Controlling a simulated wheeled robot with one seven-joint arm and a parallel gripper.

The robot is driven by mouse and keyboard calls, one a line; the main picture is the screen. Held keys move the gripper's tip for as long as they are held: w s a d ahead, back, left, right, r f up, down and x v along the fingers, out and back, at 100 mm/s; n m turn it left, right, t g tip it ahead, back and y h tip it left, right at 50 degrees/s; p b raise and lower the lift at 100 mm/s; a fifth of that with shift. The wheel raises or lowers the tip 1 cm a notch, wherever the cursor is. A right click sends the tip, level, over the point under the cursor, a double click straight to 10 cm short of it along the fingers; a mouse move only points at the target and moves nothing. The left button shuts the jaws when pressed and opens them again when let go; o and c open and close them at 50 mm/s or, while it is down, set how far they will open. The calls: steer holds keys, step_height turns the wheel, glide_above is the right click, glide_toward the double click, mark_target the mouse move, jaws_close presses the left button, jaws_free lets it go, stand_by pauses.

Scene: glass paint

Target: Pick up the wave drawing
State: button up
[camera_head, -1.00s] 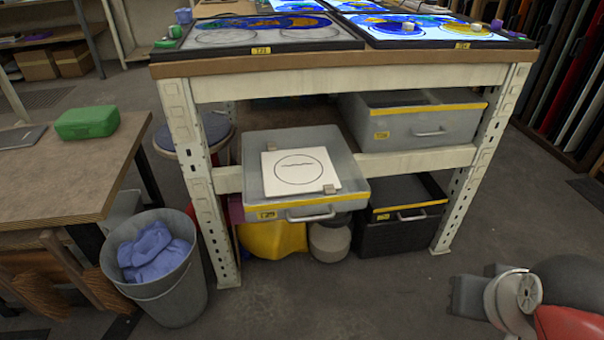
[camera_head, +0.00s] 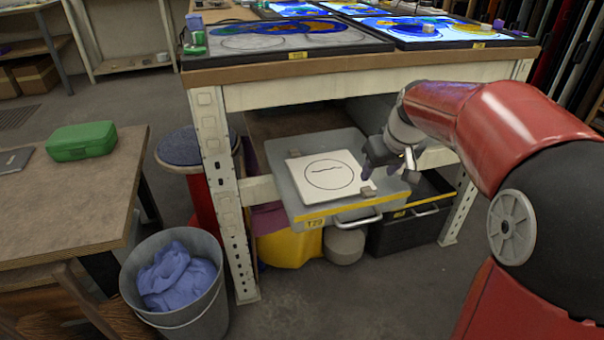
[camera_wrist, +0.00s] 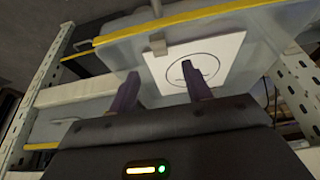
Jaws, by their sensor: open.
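The wave drawing (camera_head: 318,180) is a white square sheet with a circle and a wavy line. It lies on the grey pulled-out drawer labelled T29 (camera_head: 313,222), with a small grey block (camera_head: 368,191) at its front right corner. The sheet also shows in the wrist view (camera_wrist: 223,50), beyond my fingers. My gripper (camera_head: 372,160) is open and empty, just right of the sheet and above the drawer. In the wrist view my two purple fingers (camera_wrist: 160,92) stand apart, the right one overlapping the sheet's picture. I cannot tell whether either touches it.
The workbench top (camera_head: 300,70) overhangs the drawer, and a white bench leg (camera_head: 225,180) stands to its left. A black drawer (camera_head: 410,225) sits below right. A bin with blue cloth (camera_head: 175,285) stands on the floor at left.

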mark_target(367, 190)
steer(key=x, duration=0.8)
steer(key=shift+f, duration=0.1)
jaws_close()
